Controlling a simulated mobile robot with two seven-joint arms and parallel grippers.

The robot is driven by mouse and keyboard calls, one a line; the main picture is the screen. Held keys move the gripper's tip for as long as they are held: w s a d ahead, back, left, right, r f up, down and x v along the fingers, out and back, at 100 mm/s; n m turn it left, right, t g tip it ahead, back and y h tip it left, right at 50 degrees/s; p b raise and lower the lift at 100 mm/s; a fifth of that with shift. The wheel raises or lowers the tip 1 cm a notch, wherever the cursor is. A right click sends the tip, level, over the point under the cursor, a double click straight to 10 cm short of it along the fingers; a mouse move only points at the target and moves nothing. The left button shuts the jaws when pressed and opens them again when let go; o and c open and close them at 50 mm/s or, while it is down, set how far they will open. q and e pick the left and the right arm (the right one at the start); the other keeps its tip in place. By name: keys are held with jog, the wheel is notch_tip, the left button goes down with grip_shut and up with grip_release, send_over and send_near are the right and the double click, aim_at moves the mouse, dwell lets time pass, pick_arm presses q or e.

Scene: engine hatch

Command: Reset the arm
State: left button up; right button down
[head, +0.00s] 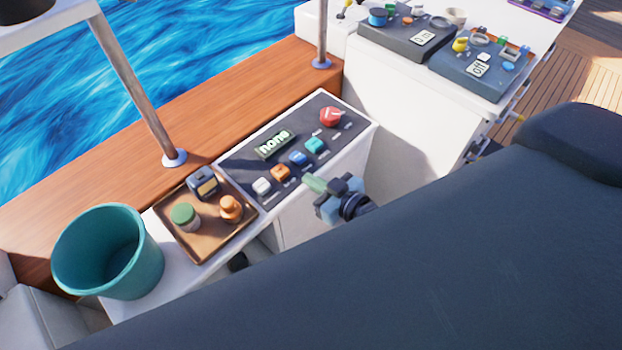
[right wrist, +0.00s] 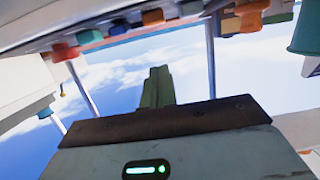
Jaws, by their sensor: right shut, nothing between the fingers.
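My right gripper (head: 313,183) is in the middle of the head view, just in front of the near edge of a dark control panel (head: 240,168). Its green fingers are shut with nothing between them. In the right wrist view the shut fingers (right wrist: 157,88) point up against the sky, apart from the panel's buttons at the top. The panel bears a "none" display (head: 275,143), a red knob (head: 331,117) and a row of white, orange, blue and teal buttons. My left gripper is not in view.
A wooden tray (head: 215,255) with a green-lidded jar, an orange item and a dark box lies left of the panel. A teal bucket (head: 140,270) stands at the lower left. Two dark consoles (head: 470,75) with small parts stand at the upper right. A metal post (head: 130,80) rises behind the tray.

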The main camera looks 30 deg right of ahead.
dwell(0.3)
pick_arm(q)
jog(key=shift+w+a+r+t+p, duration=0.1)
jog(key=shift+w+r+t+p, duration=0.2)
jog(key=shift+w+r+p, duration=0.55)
pick_arm(e)
jog(key=s+f+m+g+h, duration=0.1)
jog(key=s+f, duration=0.5)
jog(key=s, duration=0.7)
jog(key=s+f+m+g+h, duration=0.1)
jog(key=s+f+g, duration=0.3)
jog(key=s, duration=0.9)
notch_tip(320, 180, down, 3)
jog(key=shift+d+r+h, duration=0.1)
jog(key=shift+d+h, duration=0.1)
jog(key=shift+h, duration=0.4)
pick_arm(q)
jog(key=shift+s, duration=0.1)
